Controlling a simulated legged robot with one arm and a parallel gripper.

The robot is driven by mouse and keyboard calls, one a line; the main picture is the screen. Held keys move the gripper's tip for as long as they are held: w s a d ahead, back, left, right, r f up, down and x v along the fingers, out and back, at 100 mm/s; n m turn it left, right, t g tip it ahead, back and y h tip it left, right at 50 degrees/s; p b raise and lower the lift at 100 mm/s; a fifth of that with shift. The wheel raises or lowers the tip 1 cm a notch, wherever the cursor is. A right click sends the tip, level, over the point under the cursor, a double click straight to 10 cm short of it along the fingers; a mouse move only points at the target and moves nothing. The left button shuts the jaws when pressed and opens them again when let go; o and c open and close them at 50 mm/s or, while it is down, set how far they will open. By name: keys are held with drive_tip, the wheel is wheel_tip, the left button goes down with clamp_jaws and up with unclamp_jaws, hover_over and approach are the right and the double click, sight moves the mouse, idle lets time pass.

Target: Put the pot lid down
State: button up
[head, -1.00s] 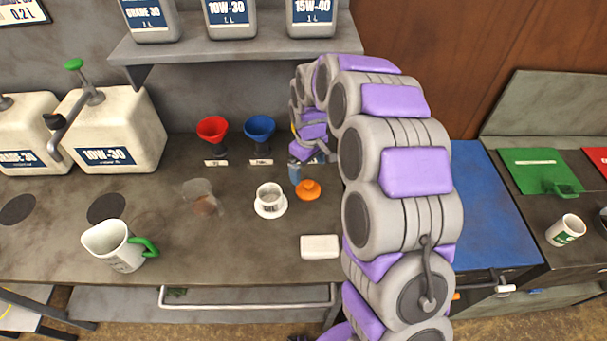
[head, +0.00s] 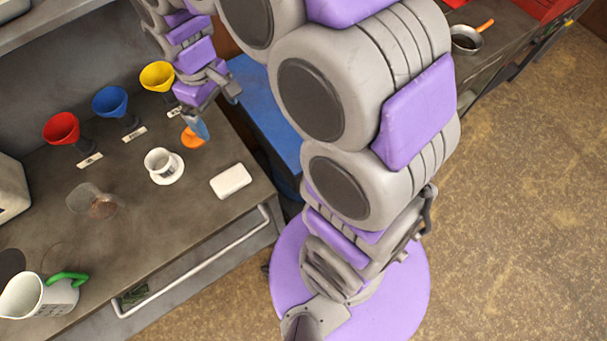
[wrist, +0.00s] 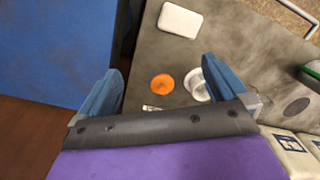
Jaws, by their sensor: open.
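The small orange lid (head: 193,138) rests on the grey bench, right of the white cup-like pot (head: 158,161) and apart from it. My gripper (head: 203,122) is just above and behind the lid in the head view, with a blue fingertip partly overlapping it. In the wrist view the two blue fingers (wrist: 162,72) are spread wide with nothing held. There the orange lid (wrist: 162,84) shows between them, some way beyond the tips. The white pot (wrist: 198,86) is partly hidden by the right finger.
Red (head: 61,128), blue (head: 110,101) and yellow (head: 158,76) funnels stand behind. A white block (head: 231,181) lies near the front edge. A clear beaker (head: 94,201) and a green-handled jug (head: 38,296) are at left. A blue surface (head: 262,110) lies right of the bench.

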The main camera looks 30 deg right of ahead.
drive_tip(key=s+d+r+m, duration=0.1)
drive_tip(key=s+d+m, duration=0.1)
drive_tip(key=s, duration=1)
drive_tip(key=s+d+r+m+g, duration=0.1)
drive_tip(key=s+d+m, duration=0.1)
drive_tip(key=s, duration=0.9)
drive_tip(key=shift+s+m, duration=0.4)
drive_tip(key=shift+m, duration=0.5)
drive_tip(key=shift+d, duration=0.1)
drive_tip(key=shift+d, duration=0.3)
drive_tip(key=shift+a, duration=0.3)
